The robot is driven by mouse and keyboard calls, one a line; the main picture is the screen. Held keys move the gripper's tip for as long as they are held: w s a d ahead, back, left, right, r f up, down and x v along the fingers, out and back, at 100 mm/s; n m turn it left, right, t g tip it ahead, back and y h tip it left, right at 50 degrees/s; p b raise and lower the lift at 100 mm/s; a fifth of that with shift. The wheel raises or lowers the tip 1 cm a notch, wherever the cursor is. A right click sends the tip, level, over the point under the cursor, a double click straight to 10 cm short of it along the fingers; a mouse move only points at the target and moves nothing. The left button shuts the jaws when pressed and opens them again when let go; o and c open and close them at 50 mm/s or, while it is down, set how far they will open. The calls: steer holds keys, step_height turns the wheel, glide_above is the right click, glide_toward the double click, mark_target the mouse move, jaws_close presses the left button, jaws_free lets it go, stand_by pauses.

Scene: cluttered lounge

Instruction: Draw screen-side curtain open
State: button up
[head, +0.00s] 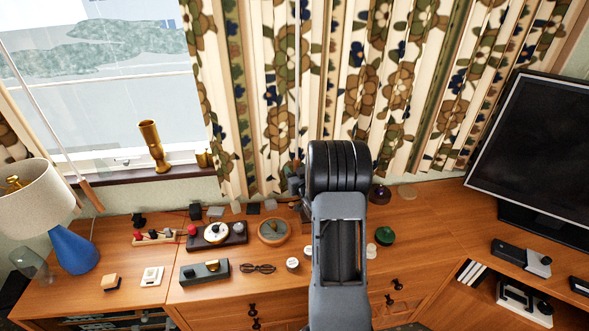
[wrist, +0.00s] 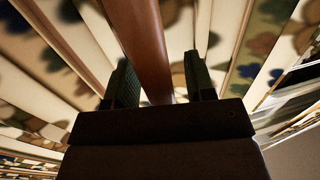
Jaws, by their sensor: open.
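The screen-side curtain (head: 400,80), cream with brown flowers and green bands, hangs in folds from the window's right part toward the screen (head: 535,140). A thin pale draw rod (head: 297,80) hangs in front of it, with a brown wooden handle at its lower end. In the wrist view the handle (wrist: 145,45) runs between the two fingers of my gripper (wrist: 158,75). The fingers are open, with a gap beside the handle on the right. In the head view my gripper (head: 296,183) is small and dark at the rod's lower end, partly hidden by my arm.
The desk below holds a blue lamp (head: 72,245), a wooden bowl (head: 273,231), glasses (head: 258,268), a green pot (head: 385,236) and several small items. A brass vase (head: 153,145) stands on the sill. A second draw rod (head: 45,110) leans at the left. The left window is uncovered.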

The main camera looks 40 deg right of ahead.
steer(key=shift+w, duration=0.2)
steer(key=shift+c, duration=0.4)
jaws_close()
